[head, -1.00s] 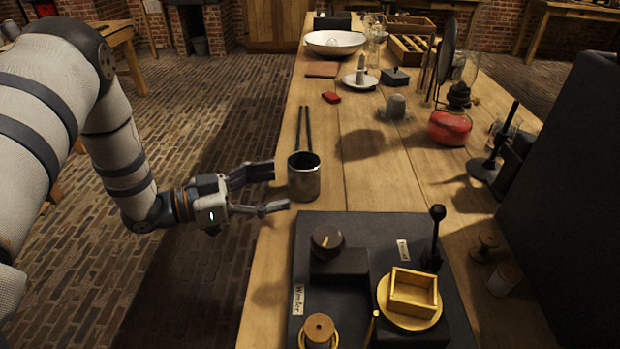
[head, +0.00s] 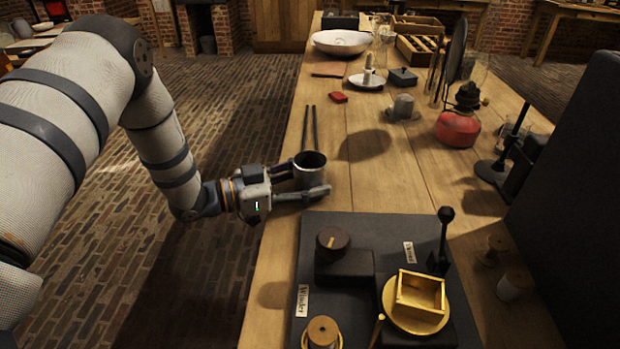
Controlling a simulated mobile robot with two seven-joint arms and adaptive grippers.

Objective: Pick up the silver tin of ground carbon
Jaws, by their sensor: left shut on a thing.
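The silver tin (head: 310,173) stands upright near the left edge of the wooden workbench, just behind the dark board. It is open at the top and its inside looks dark; I cannot make out the contents. My left gripper (head: 308,180) reaches in from the left, with one finger on the far side of the tin and one across its near side. It is shut on the tin. The tin's lower part is partly hidden by the near finger. I cannot tell whether it touches the bench. My right gripper is not in view.
The dark board (head: 370,228) in front holds a brass box (head: 420,293), a black lever (head: 443,240) and wooden knobs. Two dark rods (head: 309,128) lie behind the tin. A red lamp (head: 458,127) and a dark panel (head: 570,200) stand right. Bench right of the tin is clear.

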